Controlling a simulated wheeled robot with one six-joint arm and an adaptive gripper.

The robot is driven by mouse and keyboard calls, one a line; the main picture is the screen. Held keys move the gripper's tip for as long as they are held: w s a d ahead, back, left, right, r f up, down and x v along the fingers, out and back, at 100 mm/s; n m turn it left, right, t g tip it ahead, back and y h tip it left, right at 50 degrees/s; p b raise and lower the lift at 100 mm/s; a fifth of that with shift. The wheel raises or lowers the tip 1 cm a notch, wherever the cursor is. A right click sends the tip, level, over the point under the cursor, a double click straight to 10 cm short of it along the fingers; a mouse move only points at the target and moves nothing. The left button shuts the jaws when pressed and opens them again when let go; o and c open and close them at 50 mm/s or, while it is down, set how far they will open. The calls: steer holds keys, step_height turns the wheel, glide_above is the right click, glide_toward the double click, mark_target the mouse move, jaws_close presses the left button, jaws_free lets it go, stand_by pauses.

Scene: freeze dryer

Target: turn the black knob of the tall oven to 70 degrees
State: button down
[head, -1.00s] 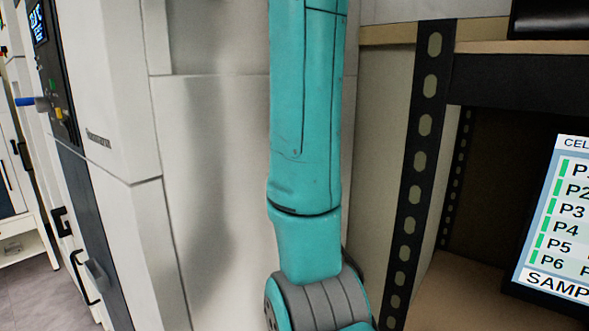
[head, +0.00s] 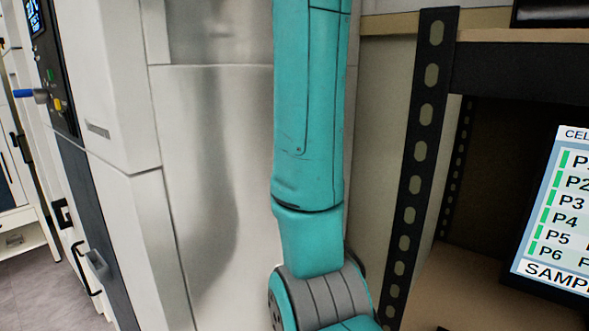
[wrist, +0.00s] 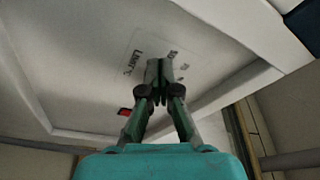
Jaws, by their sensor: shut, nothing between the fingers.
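The black knob cannot be made out in any view. My gripper (wrist: 159,68) is in the wrist view, shut and empty, with its fingertips in front of a white panel (wrist: 80,55). The panel carries small printed lettering and a red switch (wrist: 125,112) left of the fingers. I cannot tell whether the fingertips touch the panel, and they cover part of it. In the head view my gripper is out of frame. A tall white cabinet (head: 112,110) stands at the left; I cannot tell whether it is the oven.
A black perforated rack post (head: 420,150) stands close right of my arm. A screen (head: 560,225) stands on the rack. Grey floor (head: 45,285) shows at lower left.

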steer(key=shift+w+d+f, duration=0.4)
steer(key=shift+w+f, duration=0.05)
steer(key=shift+f, duration=0.2)
stand_by(0.4)
steer(key=shift+s+f, duration=0.1)
steer(key=shift+f, duration=0.1)
steer(key=v, duration=0.5)
steer(key=shift+s+d+r, duration=0.1)
steer(key=shift+d+r, duration=0.05)
steer(key=shift+d, duration=0.4)
steer(key=w+a+r, duration=0.3)
steer(key=a, duration=0.2)
steer(key=shift+a, duration=0.2)
stand_by(0.7)
